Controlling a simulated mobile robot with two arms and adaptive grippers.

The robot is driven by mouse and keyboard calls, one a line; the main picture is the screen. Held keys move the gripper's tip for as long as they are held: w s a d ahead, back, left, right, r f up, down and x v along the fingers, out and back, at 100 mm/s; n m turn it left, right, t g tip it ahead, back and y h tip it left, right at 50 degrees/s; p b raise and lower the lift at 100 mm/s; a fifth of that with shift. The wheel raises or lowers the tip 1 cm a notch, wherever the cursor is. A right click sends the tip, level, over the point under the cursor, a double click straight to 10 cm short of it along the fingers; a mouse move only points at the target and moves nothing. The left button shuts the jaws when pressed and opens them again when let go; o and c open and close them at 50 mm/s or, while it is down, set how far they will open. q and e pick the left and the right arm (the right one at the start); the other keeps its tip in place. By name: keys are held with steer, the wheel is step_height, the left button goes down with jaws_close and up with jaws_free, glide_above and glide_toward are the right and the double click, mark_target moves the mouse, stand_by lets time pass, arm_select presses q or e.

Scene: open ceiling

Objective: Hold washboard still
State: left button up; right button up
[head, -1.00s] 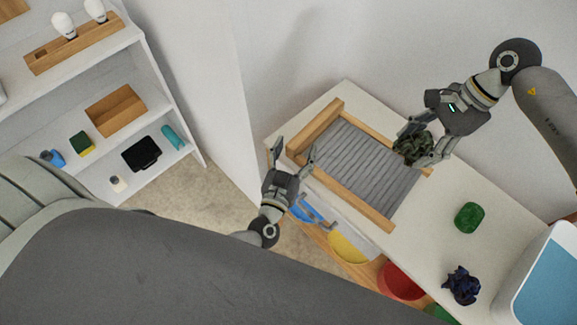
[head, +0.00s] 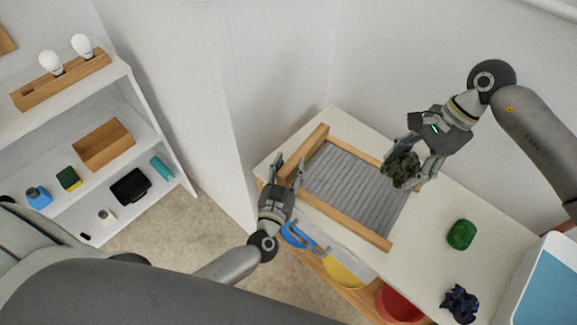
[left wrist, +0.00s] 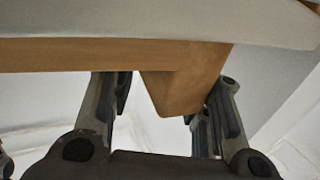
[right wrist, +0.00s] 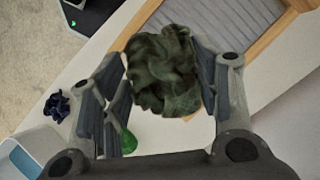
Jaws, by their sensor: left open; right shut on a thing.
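The washboard has a grey ribbed face (head: 350,183) in a wooden frame (head: 345,222) and lies on the white table. My left gripper (head: 289,172) is open at the washboard's left end. In the left wrist view, a wooden part of the frame (left wrist: 180,85) reaches in between the open fingers (left wrist: 165,110); contact cannot be told. My right gripper (head: 407,165) is shut on a crumpled dark green cloth (head: 401,170) at the washboard's right side. In the right wrist view the cloth (right wrist: 162,72) sits between the fingers, with the washboard (right wrist: 235,25) behind it.
A green lump (head: 461,235) and a dark blue crumpled cloth (head: 459,303) lie on the table (head: 430,225) at right. A white and blue box (head: 545,285) stands at the right edge. Coloured bins sit below the table's front. Shelves stand at left.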

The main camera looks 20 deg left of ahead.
arm_select(q)
jaws_close()
